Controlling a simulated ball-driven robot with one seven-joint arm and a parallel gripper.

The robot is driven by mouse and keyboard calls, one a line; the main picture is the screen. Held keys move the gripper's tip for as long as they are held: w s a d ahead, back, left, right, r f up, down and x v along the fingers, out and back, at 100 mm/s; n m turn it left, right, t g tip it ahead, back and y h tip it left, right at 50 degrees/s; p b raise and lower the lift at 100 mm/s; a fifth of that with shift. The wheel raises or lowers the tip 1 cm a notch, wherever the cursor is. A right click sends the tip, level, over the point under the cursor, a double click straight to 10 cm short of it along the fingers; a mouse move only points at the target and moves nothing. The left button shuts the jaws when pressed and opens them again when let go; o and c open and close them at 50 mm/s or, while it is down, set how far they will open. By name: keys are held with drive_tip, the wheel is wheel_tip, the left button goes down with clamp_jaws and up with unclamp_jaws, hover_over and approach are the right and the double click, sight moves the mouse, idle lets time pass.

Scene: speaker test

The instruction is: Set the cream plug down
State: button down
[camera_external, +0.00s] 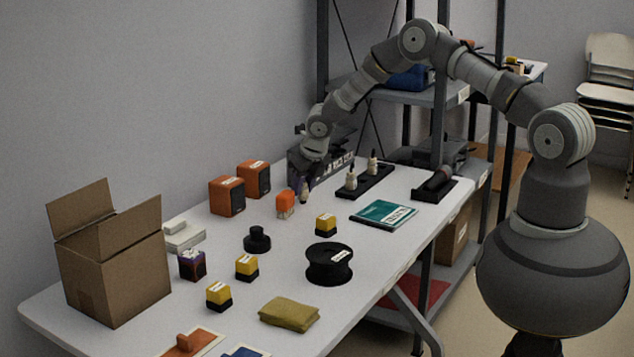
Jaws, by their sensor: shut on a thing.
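My gripper (303,181) points down over the far part of the white table, left of the black tray. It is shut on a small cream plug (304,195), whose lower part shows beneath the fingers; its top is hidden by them. I cannot tell whether the plug touches the table.
An orange object (285,204) stands close left of the held plug. Two orange speakers (227,196) are farther left. A teal book (384,214), yellow-black blocks (325,224) and a black spool (329,264) lie nearer. An open cardboard box (114,265) stands at left.

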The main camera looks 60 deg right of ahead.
drive_tip(key=c, duration=0.9)
unclamp_jaws()
drive_tip(key=shift+o, duration=0.2)
drive_tip(key=p+v, duration=0.4)
drive_tip(key=v, duration=0.8)
drive_tip(key=shift+r, duration=0.1)
